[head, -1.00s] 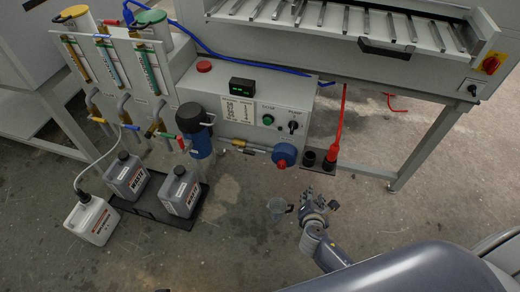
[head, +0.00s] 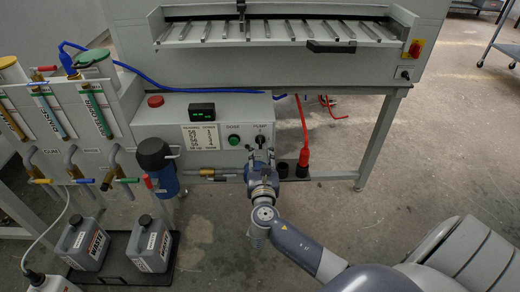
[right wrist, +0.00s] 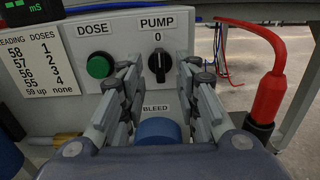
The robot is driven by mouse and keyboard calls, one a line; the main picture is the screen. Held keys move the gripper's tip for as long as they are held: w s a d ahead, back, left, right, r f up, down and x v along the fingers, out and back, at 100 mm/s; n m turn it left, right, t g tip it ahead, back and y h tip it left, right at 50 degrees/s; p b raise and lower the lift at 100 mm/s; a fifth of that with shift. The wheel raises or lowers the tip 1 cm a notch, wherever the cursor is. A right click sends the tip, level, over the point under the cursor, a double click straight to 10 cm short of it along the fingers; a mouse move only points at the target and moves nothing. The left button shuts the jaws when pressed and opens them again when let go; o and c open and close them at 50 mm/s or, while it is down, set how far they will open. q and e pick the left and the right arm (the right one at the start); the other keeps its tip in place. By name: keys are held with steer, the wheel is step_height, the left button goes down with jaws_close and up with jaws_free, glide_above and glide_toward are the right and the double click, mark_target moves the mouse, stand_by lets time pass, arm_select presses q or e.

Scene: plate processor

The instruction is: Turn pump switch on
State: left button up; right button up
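The pump switch (right wrist: 160,62) is a black rotary knob on the grey control box, under the label PUMP with a 0 above it. Its pointer looks upright. In the head view the pump switch (head: 260,140) shows just above my right gripper (head: 261,155). In the right wrist view my right gripper (right wrist: 165,75) has its two fingers apart, one to each side below the knob, with nothing between them. Whether the fingertips touch the knob cannot be told. My left gripper is not in view.
A green DOSE button (right wrist: 100,67) sits left of the knob. A blue cap (right wrist: 158,130) at the BLEED label lies below, between the fingers. A red hose connector (right wrist: 267,95) stands to the right. A red button (head: 155,101) and a green display (head: 201,111) are on the box top.

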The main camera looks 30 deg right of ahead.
mark_target(261, 144)
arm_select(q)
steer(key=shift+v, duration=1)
arm_select(e)
steer(key=shift+x, duration=1.6)
steer(key=shift+c, duration=0.2)
jaws_close()
